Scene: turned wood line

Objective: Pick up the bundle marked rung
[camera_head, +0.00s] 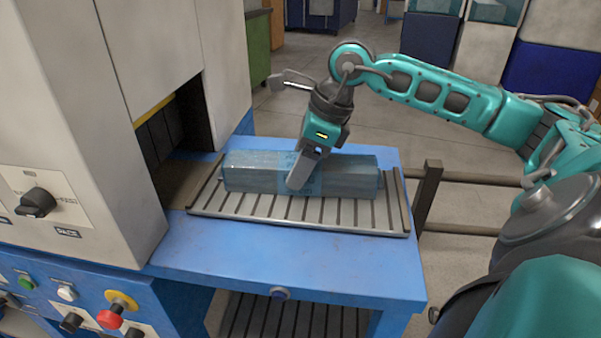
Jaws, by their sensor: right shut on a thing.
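A long, box-shaped bundle (350,179) in bluish, see-through wrap lies lengthwise across the slatted grey rack on the blue table. A lighter blue label shows near its middle, but its lettering is too small to read. My right gripper (298,184) comes down from above and is shut on the bundle's middle. One finger shows against the near face; the other finger is hidden behind the bundle. The bundle looks level and at the rack; I cannot tell whether there is a gap under it. My left gripper is not in view.
The slatted rack (270,209) has raised bars at both ends. A grey machine with a dark opening (172,140) stands at the left, with a red button (110,318) on its panel. A dark rail post (428,192) stands right of the blue table (300,264).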

